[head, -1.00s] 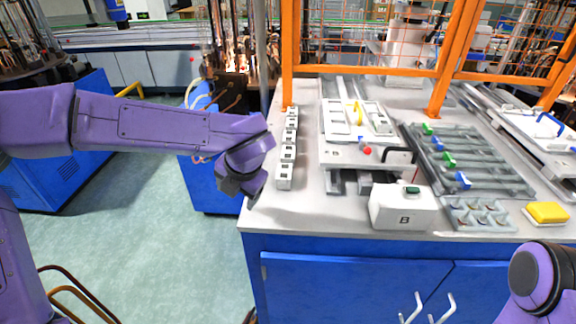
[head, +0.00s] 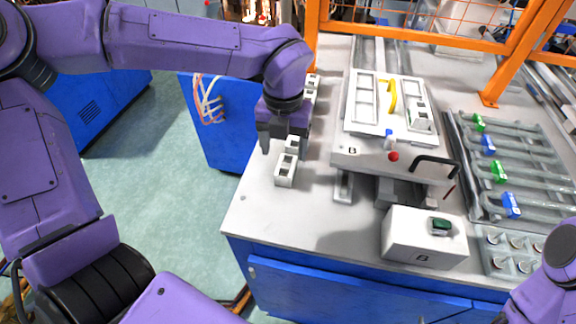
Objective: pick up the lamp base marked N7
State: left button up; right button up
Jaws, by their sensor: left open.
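My left gripper (head: 284,143) points down over a row of white blocks with dark slots (head: 285,170) at the left edge of the workbench. It is open, with nothing seen between its fingers, and it hides part of the row. I cannot tell whether it touches a block. No N7 marking is readable, so I cannot tell which thing is that lamp base. Part of my right arm shows at the lower right, but its gripper is out of view.
A white fixture marked B (head: 372,160) with a black handle stands right of the row. A white box marked B (head: 425,240) with a green button is in front of it. A grey rack (head: 530,165) with blue and green clips lies right. An orange guard frame (head: 430,38) stands behind.

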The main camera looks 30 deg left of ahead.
aim_at(286, 165)
pick_arm(q)
jog(key=shift+s+f, duration=0.15)
jog(key=shift+f, duration=0.35)
jog(key=f, duration=0.1)
jog(key=f+p, duration=0.1)
jog(key=f, duration=0.2)
jog(key=shift+w+d+f+p, duration=0.1)
jog(key=shift+w+f+p, duration=0.2)
jog(key=shift+w, duration=0.05)
jog(key=shift+s+f, duration=0.15)
jog(key=shift+f, duration=0.3)
jog(key=c, duration=1.1)
jog(key=shift+o, duration=0.2)
jog(key=shift+r, duration=0.1)
